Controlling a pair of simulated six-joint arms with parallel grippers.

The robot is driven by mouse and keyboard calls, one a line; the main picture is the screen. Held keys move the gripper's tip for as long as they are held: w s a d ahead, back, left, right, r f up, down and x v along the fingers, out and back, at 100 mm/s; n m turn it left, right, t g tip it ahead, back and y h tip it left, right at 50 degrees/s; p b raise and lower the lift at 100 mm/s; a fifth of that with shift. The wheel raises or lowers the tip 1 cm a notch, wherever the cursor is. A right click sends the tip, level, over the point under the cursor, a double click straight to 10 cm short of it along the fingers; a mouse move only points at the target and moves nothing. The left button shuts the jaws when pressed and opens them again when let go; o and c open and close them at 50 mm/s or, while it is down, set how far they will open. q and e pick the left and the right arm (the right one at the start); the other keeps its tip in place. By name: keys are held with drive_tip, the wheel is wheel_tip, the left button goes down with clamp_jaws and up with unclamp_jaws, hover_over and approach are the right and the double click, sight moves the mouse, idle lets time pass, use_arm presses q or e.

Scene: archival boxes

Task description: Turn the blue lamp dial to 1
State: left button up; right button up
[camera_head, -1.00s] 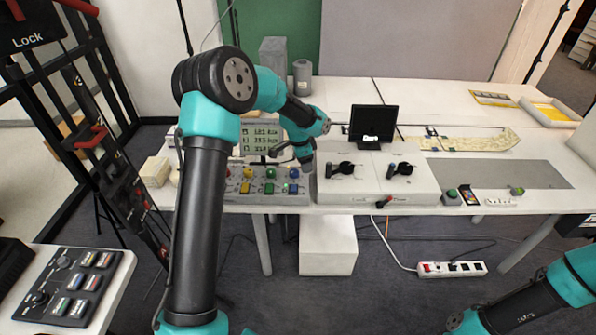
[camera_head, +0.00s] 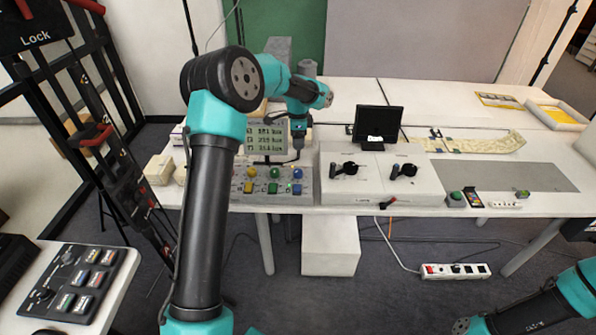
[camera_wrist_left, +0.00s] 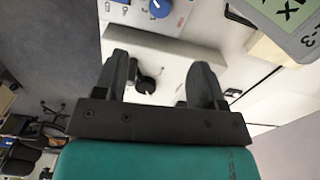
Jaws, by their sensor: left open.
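The blue lamp dial (camera_head: 297,173) sits at the right of the top row on the grey control panel (camera_head: 236,197), beside a green dial (camera_head: 274,173) and a yellow dial (camera_head: 250,173). In the left wrist view the blue dial (camera_wrist_left: 160,7) is cut by the top edge and shows a white pointer mark; I cannot read its setting. My left gripper (camera_head: 298,152) is behind and above the dial, apart from it. In the left wrist view my left gripper (camera_wrist_left: 160,60) has its fingers wide apart, with nothing gripped. My right gripper is out of view.
A display (camera_head: 266,137) with three lines of readings stands behind the panel. A white box (camera_head: 376,188) with two black handles is right of it. Coloured square buttons form the panel's lower row. A small black monitor (camera_head: 377,123) stands farther back.

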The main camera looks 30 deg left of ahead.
sight(298, 171)
use_arm(q)
wheel_tip(298, 171, down, 15)
drive_tip(key=shift+f, duration=0.2)
idle(0.3)
drive_tip(key=c, duration=0.9)
